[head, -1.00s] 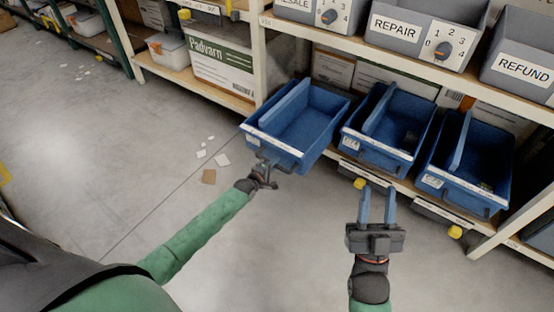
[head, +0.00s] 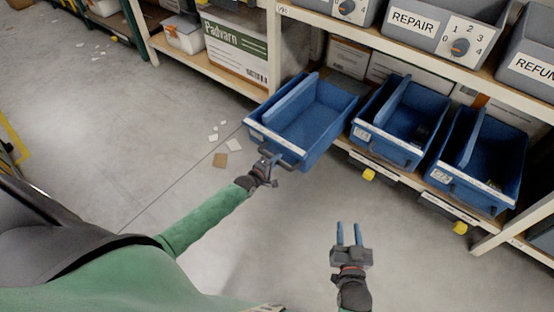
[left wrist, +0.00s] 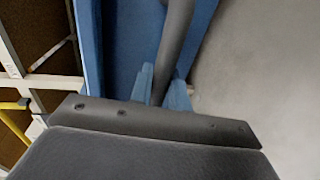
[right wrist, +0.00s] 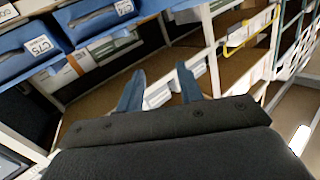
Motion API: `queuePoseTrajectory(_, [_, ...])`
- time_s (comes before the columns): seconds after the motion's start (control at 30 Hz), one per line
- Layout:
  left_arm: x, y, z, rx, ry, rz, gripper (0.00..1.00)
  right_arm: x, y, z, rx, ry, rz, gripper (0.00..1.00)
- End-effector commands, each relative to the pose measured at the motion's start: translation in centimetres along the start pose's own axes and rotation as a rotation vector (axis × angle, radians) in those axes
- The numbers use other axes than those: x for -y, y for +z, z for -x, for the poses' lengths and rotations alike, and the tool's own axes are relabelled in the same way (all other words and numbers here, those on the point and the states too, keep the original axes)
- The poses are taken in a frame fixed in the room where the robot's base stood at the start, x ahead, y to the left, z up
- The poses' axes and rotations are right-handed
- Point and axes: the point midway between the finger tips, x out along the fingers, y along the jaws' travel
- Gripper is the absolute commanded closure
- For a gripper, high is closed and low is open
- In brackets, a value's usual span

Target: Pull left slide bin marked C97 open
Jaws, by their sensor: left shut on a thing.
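The left blue slide bin (head: 318,112) juts out from the lower shelf, well forward of the two other blue bins. Its label is too small to read in the head view. My left gripper (head: 268,165) is shut on the dark handle at the bin's front. In the left wrist view the blue fingers (left wrist: 162,88) close around the dark handle bar (left wrist: 174,45), with the blue bin front behind. My right gripper (head: 349,236) is open and empty over the floor, in front of the shelf. Its two fingers stand apart in the right wrist view (right wrist: 160,90).
The middle blue bin (head: 384,144) and right blue bin (head: 455,184) sit in the shelf. Grey bins marked REPAIR (head: 413,22) and REFUND (head: 534,68) stand above. A Padvarn box (head: 236,52) is left of the bin. Paper scraps (head: 234,145) lie on open floor.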

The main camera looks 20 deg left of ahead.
Motion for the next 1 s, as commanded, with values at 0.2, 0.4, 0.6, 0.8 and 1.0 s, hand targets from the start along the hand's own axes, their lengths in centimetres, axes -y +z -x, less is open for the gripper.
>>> queuePoseTrajectory(0.2, [0.2,0.0,0.1,0.000,-0.002,0.000,1.00,0.0,0.2,0.0,0.006,0.000,-0.001,0.64])
queuePoseTrajectory(0.4, [0.1,0.0,0.1,0.000,-0.002,0.000,0.72,0.0,0.2,0.0,0.005,0.000,-0.001,0.64])
queuePoseTrajectory(0.6, [0.1,0.0,0.0,0.000,-0.001,-0.001,0.63,0.0,0.2,0.0,0.004,0.000,-0.001,0.64])
queuePoseTrajectory(0.8, [0.0,0.0,0.2,0.000,-0.001,-0.001,0.63,0.0,0.1,0.0,0.005,0.000,-0.001,0.64])
queuePoseTrajectory(1.0, [0.1,-0.1,1.8,0.000,-0.002,-0.001,0.63,-0.1,1.5,0.2,0.056,0.002,-0.006,0.64])
